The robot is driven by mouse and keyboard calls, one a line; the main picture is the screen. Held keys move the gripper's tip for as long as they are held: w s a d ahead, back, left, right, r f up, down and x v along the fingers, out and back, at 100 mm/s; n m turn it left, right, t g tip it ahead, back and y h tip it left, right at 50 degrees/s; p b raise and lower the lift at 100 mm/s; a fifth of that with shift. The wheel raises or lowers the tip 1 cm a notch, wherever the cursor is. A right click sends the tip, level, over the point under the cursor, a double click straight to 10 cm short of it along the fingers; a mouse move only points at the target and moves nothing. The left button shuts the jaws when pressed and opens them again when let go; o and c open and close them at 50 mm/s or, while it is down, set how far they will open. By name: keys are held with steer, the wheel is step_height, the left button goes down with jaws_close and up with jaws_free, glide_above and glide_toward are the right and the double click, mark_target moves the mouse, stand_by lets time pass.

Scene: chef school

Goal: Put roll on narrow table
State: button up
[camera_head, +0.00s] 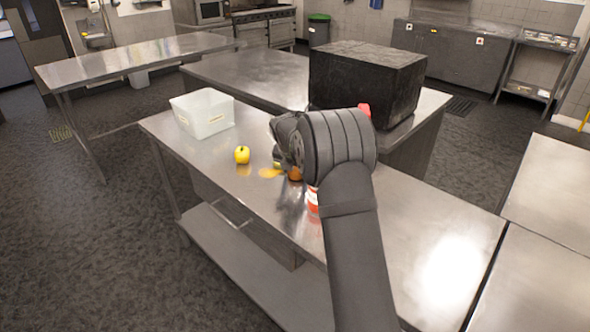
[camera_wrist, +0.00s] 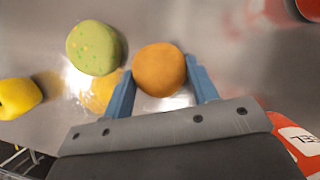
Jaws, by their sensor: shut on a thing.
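The roll (camera_wrist: 159,70), round and orange-brown, sits between the two blue fingers of my gripper (camera_wrist: 163,88) in the wrist view. My gripper is shut on it, low over the steel worktop (camera_head: 215,160). In the head view my arm hides most of the gripper, and only a bit of the roll (camera_head: 295,174) shows below it. A long, slim steel table (camera_head: 130,56) stands at the back left and looks like the narrow table. Its visible top is bare.
A green speckled fruit (camera_wrist: 94,48) lies left of the roll, with a yellow apple (camera_head: 242,155) farther left. A red-and-white container (camera_head: 313,203) stands close by. A translucent bin (camera_head: 203,113) and a large black box (camera_head: 367,82) stand farther back.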

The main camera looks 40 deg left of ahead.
steer(key=o, duration=1)
steer(key=shift+f, duration=0.1)
steer(key=v, duration=1.1)
steer(key=shift+r, duration=0.3)
steer(key=shift+s+r, duration=0.2)
steer(key=shift+r, duration=0.15)
steer(key=shift+c, duration=0.9)
